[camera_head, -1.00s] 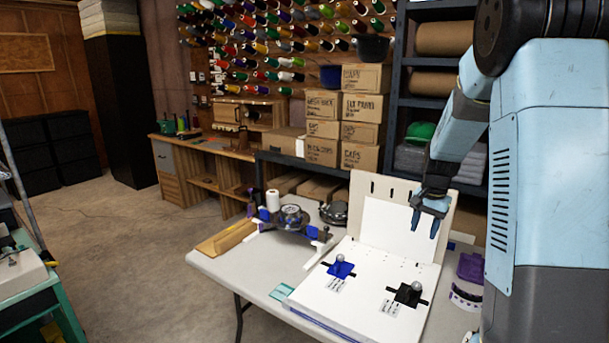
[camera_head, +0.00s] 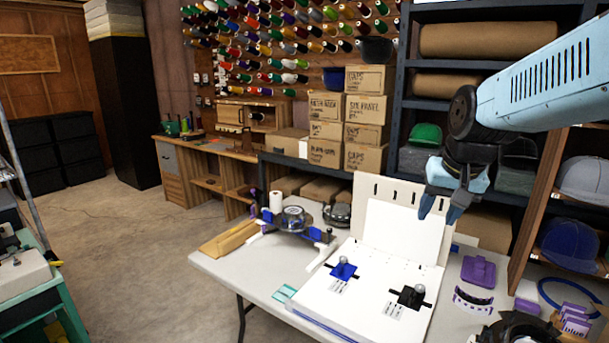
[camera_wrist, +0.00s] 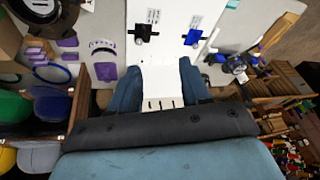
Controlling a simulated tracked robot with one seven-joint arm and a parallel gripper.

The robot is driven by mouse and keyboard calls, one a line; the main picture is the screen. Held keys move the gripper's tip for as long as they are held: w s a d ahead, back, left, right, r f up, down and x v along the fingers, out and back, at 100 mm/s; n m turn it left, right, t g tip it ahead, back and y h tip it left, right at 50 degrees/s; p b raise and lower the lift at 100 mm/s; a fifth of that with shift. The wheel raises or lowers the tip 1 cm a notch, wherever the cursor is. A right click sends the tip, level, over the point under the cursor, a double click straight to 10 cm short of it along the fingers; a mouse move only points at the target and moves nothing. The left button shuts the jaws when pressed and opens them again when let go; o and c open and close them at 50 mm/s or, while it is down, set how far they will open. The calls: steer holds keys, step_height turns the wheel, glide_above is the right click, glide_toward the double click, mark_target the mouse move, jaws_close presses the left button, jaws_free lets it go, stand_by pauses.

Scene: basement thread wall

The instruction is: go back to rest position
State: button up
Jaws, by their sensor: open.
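My gripper (camera_head: 437,210) hangs in the air above the right side of the table, in front of the upright white board (camera_head: 392,228). Its two dark blue fingers are apart with nothing between them. In the wrist view my gripper (camera_wrist: 162,82) is also open and empty, with the white board seen past it. A blue knobbed piece (camera_head: 343,270) and a black knobbed piece (camera_head: 411,295) sit on the flat white board (camera_head: 365,300) below, apart from the fingers.
A shelf of caps (camera_head: 570,245) stands close on the right. Stacked cardboard boxes (camera_head: 367,108) are behind the table. A purple piece (camera_head: 478,271) and a dark ring-shaped stand (camera_head: 293,218) are on the table. Open floor (camera_head: 130,260) lies to the left.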

steer(key=s+a+r+n+t, duration=0.1)
steer(key=s+a+n, duration=0.1)
steer(key=s, duration=0.8)
steer(key=shift+s+n, duration=0.3)
steer(key=shift+a, duration=0.1)
steer(key=shift+c, duration=0.4)
stand_by(1.3)
steer(key=shift+s, duration=0.1)
